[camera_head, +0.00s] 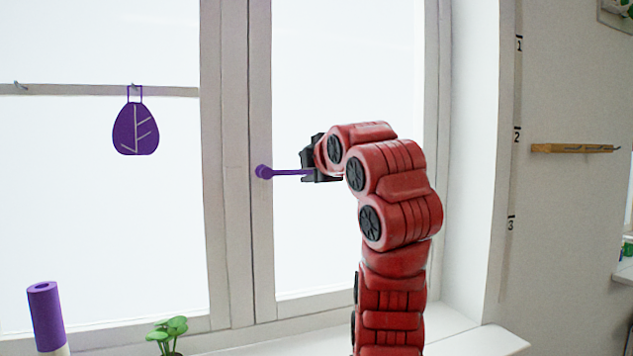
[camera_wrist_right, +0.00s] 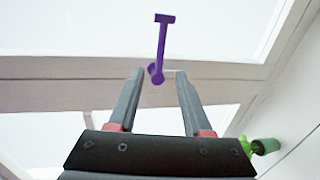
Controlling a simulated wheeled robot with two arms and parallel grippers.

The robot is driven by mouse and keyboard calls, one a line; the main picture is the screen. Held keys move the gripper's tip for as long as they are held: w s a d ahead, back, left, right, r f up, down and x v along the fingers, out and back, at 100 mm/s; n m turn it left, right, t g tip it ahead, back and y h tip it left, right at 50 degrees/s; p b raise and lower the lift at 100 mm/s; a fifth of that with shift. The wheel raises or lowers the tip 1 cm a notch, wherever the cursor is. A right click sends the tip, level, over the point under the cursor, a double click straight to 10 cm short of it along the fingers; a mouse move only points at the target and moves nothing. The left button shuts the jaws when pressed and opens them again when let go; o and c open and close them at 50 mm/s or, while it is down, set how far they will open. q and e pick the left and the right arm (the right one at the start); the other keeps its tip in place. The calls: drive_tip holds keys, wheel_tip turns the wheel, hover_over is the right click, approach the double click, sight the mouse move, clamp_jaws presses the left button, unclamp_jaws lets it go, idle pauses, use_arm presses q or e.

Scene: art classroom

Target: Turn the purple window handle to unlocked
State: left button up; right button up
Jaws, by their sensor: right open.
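The purple window handle (camera_head: 290,172) is on the window frame's middle post. It lies level, with its round hub at the left and its bar pointing right. The handle also shows in the right wrist view (camera_wrist_right: 161,45), with the hub near the fingertips and the bar running away to a short crosspiece. My right gripper (camera_wrist_right: 159,72) is open, its fingers to either side of the hub in that picture; I cannot tell whether they touch it. In the head view the black gripper body (camera_head: 315,160) is at the bar's right end and hides part of it. My left gripper is not in view.
A purple cylinder (camera_head: 46,312) and a small green plant (camera_head: 168,332) stand low at the left. A wooden rail (camera_head: 575,148) is on the right wall. The right pane is clear around my arm.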

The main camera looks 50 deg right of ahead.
drive_tip(key=shift+p+v, duration=0.85)
drive_tip(key=shift+v, duration=1.8)
